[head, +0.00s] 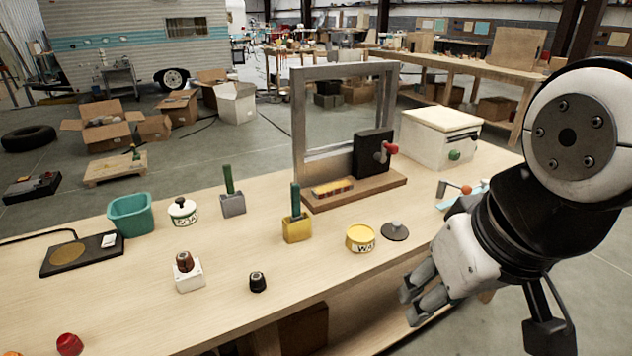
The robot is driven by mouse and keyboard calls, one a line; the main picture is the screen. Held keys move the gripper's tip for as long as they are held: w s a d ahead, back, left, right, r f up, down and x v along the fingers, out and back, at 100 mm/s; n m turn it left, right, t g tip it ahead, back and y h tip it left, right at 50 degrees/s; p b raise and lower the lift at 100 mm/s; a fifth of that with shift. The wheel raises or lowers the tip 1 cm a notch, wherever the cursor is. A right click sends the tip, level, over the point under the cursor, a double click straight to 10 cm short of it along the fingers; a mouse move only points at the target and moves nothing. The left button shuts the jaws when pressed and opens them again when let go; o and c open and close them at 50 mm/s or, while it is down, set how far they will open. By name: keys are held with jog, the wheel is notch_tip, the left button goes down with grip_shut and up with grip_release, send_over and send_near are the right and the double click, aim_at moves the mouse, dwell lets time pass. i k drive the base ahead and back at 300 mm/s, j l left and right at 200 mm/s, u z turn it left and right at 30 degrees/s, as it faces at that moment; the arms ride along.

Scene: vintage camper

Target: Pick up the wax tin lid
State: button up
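A dark, flat round lid with a grey knob (395,231) lies on the wooden bench, knob up; it appears to be the wax tin lid. Just to its left stands a yellow round tin (360,241) with partly readable lettering "WA" on its side and a yellow top surface. My gripper (411,302) is in front of the lid and lower in the picture, at the bench's front edge, apart from the lid and empty as far as I see. Its fingers are seen from the side, so their opening is unclear.
The wooden bench (235,262) holds a metal frame (298,125) on a wooden base behind the tin, a yellow block with a green handle (297,229), and a white box (438,140) at the back right. A small dark knob (258,282) is at the front. Bench around the lid is mostly clear.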

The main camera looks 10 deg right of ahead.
aim_at(394, 230)
jog(key=i+j, duration=0.1)
jog(key=i, duration=0.35)
jog(key=i+z, duration=0.1)
jog(key=i, duration=0.4)
